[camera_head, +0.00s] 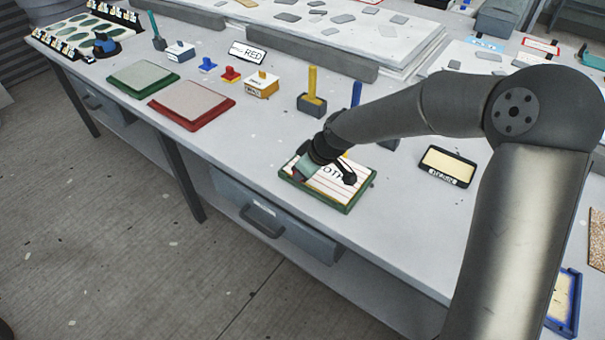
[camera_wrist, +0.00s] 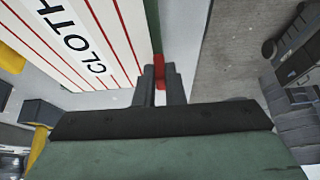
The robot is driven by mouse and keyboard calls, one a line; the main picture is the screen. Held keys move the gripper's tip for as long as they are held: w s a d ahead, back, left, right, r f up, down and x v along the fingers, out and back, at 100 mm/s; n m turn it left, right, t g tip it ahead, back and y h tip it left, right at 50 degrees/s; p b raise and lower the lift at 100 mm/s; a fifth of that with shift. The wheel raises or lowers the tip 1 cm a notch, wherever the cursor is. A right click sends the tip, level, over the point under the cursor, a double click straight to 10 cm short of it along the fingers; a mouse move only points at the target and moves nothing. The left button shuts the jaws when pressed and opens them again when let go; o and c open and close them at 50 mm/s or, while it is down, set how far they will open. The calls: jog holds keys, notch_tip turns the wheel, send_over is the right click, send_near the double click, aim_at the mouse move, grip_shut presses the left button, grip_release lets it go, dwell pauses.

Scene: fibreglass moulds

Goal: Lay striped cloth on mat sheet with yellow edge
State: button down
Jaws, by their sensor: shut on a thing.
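The striped cloth (camera_head: 325,185), white with red lines and lettering, lies over or just above a green-edged tray (camera_head: 347,209) on the bench. I cannot tell whether it touches. In the wrist view, the cloth (camera_wrist: 92,40) fills the upper left and reads CLOTH. My gripper (camera_head: 347,177) is at the cloth; in the wrist view its fingers (camera_wrist: 160,84) are shut at a red tab (camera_wrist: 159,64) by the cloth's edge. A cream sheet in a dark frame (camera_head: 448,163) lies to the right. A yellow edge on a mat sheet cannot be made out clearly.
A green-edged panel (camera_head: 143,80) and a red-edged panel (camera_head: 191,102) lie to the left. A block with a yellow post (camera_head: 312,88) and a blue post (camera_head: 356,94) stand behind the tray. A blue-framed panel (camera_head: 563,302) is at lower right.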

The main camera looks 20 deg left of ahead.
jog(key=shift+r, duration=0.3)
dwell(0.5)
jog(key=shift+f, duration=0.2)
jog(key=shift+f+b, duration=0.35)
jog(key=shift+f, duration=0.05)
jog(key=shift+f+b, duration=0.2)
jog(key=shift+b, duration=0.15)
dwell(0.8)
jog(key=c, duration=1.4)
grip_release()
jog(key=shift+c, duration=0.2)
jog(key=v, duration=1.7)
jog(key=shift+r+p, duration=0.3)
jog(key=shift+p, duration=0.05)
